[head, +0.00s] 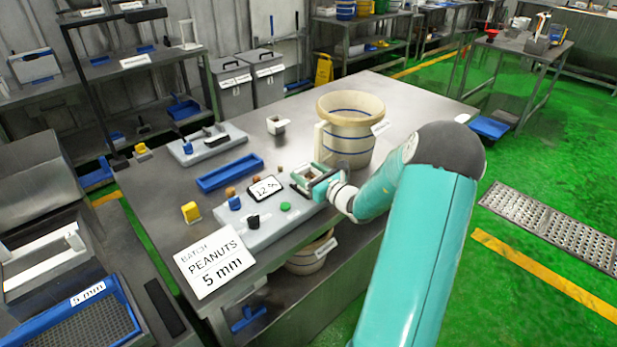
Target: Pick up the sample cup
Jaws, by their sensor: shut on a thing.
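The sample cup (309,172) looks like a small, pale, open-topped cup with a brownish inside. It is in the middle of the head view, between the jaws of my gripper (311,178). My gripper is shut on it, over the front right part of the metal table (390,107), just right of the grey control panel. The jaws hide part of the cup's sides. I cannot tell whether the cup's underside touches the table or is just above it.
A large cream drum (350,150) stands close behind my gripper. The grey panel (262,226) with a display (265,188) lies to the left. A blue tray (230,173), a small white container (278,124) and a batch sign (213,262) are also on the table. The table's back right is clear.

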